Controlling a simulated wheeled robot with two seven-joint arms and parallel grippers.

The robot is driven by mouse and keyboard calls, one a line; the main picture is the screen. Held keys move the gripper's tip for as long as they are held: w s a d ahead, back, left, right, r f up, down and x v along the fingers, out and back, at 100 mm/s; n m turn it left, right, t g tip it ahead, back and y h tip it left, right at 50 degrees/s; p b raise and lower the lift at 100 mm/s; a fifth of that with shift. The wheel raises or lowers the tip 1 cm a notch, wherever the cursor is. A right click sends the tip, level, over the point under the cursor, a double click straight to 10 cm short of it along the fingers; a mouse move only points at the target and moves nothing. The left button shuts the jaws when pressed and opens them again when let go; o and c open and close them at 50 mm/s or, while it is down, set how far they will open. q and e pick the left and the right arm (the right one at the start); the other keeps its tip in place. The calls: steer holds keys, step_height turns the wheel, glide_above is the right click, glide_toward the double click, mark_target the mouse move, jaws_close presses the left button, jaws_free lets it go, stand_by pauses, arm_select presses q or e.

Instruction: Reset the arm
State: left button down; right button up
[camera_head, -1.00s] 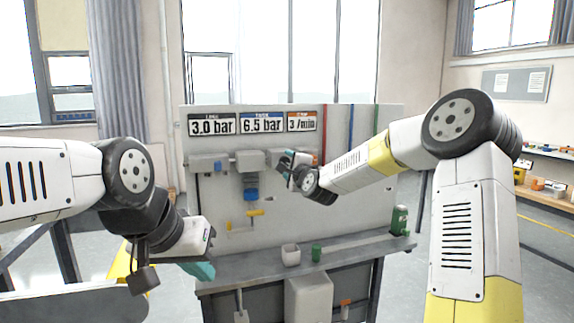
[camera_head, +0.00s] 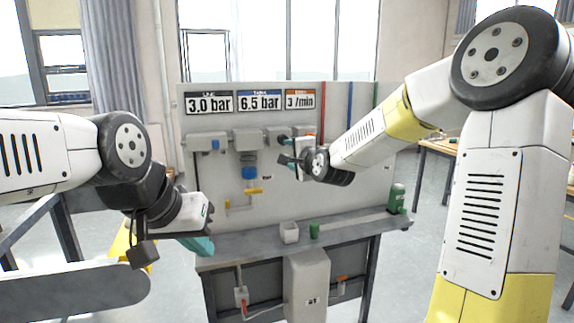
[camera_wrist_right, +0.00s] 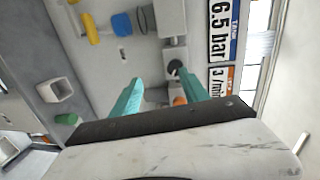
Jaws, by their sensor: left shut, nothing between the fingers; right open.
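My right gripper (camera_head: 284,159) is in front of the upright panel (camera_head: 340,215), at the right end of its row of grey units. In the right wrist view its two teal fingers (camera_wrist_right: 160,80) are apart with nothing held. A grey unit with a dark round part (camera_wrist_right: 174,68) shows beyond and between the fingertips. The gap between fingers and panel is hard to judge. My left gripper (camera_head: 200,245) is shut and empty, at the left end of the grey shelf (camera_head: 250,245); whether it touches the shelf cannot be told.
The panel carries pressure signs (camera_head: 259,101), a blue part (camera_head: 249,172) and yellow handles (camera_head: 254,191). A side table (camera_head: 440,148) is at the right.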

steer(key=s+d+f+n+g+h, duration=0.1)
steer(key=s+d+n+g, duration=0.2)
steer(key=s, duration=0.9)
steer(key=s+d+f+n+g+h, duration=0.1)
steer(key=s+d+n, duration=0.4)
steer(key=s, duration=0.7)
steer(key=s+d+f+n+g+h, duration=0.1)
steer(key=s+d+f+n+g, duration=0.2)
steer(key=s, duration=1)
steer(key=d+n+g, duration=0.1)
steer(key=n+g, duration=0.1)
steer(key=n, duration=0.1)
steer(key=shift+f, duration=0.2)
steer(key=shift+w+d, duration=0.1)
steer(key=shift+w, duration=0.05)
stand_by(1.7)
